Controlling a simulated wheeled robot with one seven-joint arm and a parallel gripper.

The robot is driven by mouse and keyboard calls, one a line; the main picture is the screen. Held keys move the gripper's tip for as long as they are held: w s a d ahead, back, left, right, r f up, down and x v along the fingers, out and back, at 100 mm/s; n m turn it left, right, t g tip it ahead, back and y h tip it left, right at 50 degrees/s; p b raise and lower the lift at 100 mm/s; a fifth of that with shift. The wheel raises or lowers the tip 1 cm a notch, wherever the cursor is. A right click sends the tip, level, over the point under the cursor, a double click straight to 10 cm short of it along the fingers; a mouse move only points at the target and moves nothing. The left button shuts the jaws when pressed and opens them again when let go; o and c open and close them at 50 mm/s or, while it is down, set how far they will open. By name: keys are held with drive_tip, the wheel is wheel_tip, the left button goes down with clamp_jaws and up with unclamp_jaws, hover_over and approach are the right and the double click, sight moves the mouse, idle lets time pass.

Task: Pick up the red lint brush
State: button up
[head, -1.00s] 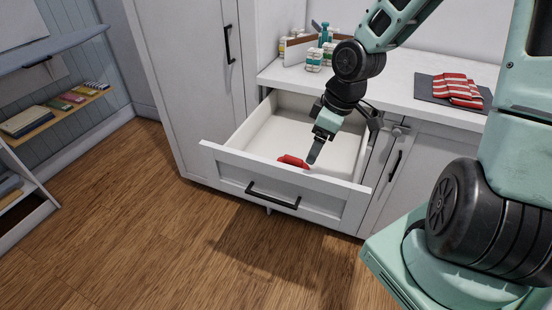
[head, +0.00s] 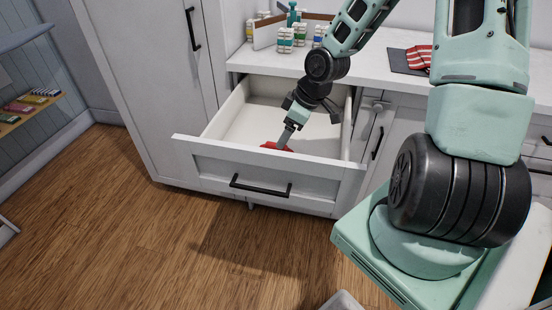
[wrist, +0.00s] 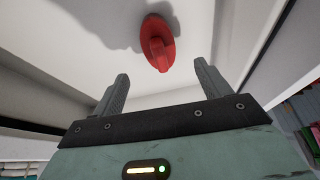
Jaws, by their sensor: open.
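The red lint brush (head: 277,147) lies on the white floor of the pulled-out drawer (head: 264,165), near its front panel. It also shows in the wrist view (wrist: 157,43), ahead of the fingers and roughly between their lines. My gripper (head: 286,137) reaches down into the drawer beside the brush and partly covers it in the head view. In the wrist view my gripper (wrist: 160,85) has its two fingers spread apart with nothing between them. A gap shows between the fingertips and the brush in the wrist view.
The white counter (head: 380,88) above the drawer holds several small bottles (head: 286,38) and a folded red striped cloth (head: 419,57). A tall cabinet (head: 150,90) stands at the left. The drawer walls enclose my gripper. The wooden floor in front is clear.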

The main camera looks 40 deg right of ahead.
drive_tip(key=b+x, duration=0.2)
drive_tip(key=x, duration=0.6)
drive_tip(key=shift+w+a, duration=0.1)
drive_tip(key=shift+w, duration=0.1)
drive_tip(key=shift+c, duration=0.4)
drive_tip(key=c, duration=1)
drive_tip(key=shift+c, duration=0.2)
wheel_tip(320, 180, up, 10)
drive_tip(key=p, duration=0.3)
